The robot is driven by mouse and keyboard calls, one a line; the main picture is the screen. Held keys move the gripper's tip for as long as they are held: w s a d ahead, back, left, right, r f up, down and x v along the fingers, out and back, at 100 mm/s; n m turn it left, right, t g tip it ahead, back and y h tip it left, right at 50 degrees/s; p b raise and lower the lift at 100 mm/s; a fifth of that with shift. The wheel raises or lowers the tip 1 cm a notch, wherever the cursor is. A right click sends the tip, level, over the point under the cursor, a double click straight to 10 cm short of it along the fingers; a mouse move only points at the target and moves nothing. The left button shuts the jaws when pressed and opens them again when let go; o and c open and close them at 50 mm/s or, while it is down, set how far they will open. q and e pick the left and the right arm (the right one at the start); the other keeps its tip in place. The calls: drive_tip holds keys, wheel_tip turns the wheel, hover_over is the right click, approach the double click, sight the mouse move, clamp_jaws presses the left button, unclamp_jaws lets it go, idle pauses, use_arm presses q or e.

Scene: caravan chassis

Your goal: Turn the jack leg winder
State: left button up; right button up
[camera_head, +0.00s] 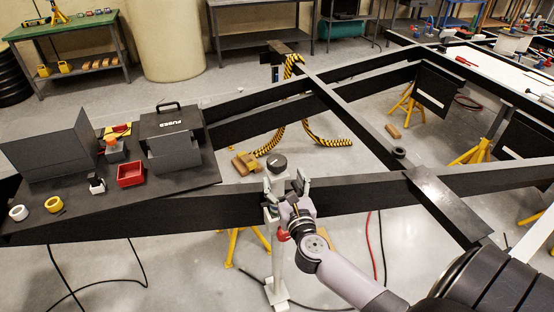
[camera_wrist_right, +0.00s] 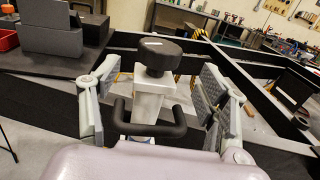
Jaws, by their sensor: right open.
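The jack leg (camera_head: 279,252) is a pale upright post beside the black chassis beam. A round black knob, which looks like its winder (camera_head: 278,163), sits on top. My right gripper (camera_head: 285,187) is open at the top of the post, on the near side of the knob. In the right wrist view the winder knob (camera_wrist_right: 160,50) stands beyond and above the gap between the spread fingers of my right gripper (camera_wrist_right: 155,98). The pale post top (camera_wrist_right: 153,97) and a black bent handle (camera_wrist_right: 150,128) show between the fingers. Contact cannot be told. My left gripper is out of view.
A dark board (camera_head: 120,212) on the chassis at left holds a black fuse box (camera_head: 172,122), a red tray (camera_head: 130,174) and tape rolls. Black chassis beams (camera_head: 365,193) run either side of the post.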

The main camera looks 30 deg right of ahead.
sight(279, 169)
drive_tip(key=x, duration=0.8)
drive_tip(key=shift+s, duration=0.1)
drive_tip(key=c, duration=1.2)
drive_tip(key=shift+h+p, duration=0.3)
drive_tip(key=shift+h, duration=0.2)
